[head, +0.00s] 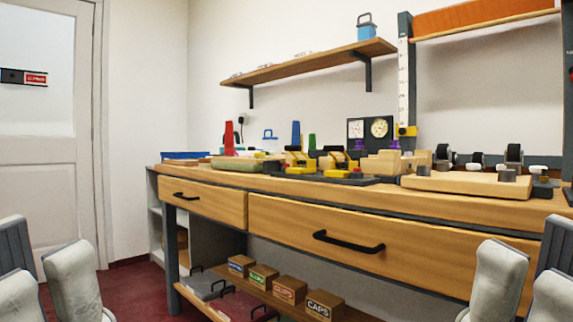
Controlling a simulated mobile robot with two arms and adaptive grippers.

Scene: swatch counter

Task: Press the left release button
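Two yellow-and-black devices stand side by side on the counter, the left device (299,161) and the right device (338,163). Both sit on a dark base (352,180). I cannot tell at this size which part is the left release button. My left gripper (38,262) is at the lower left corner of the head view, open and empty. My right gripper (528,262) is at the lower right corner, open and empty. Both are near the camera, well apart from the devices.
The wooden counter (420,205) has drawers with black handles. A pale board (465,186) with rollers lies at its right, a green pad (237,165) at its left. A gauge panel (370,131) stands behind. Labelled boxes (288,289) sit on a low shelf. A door (40,140) is at left.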

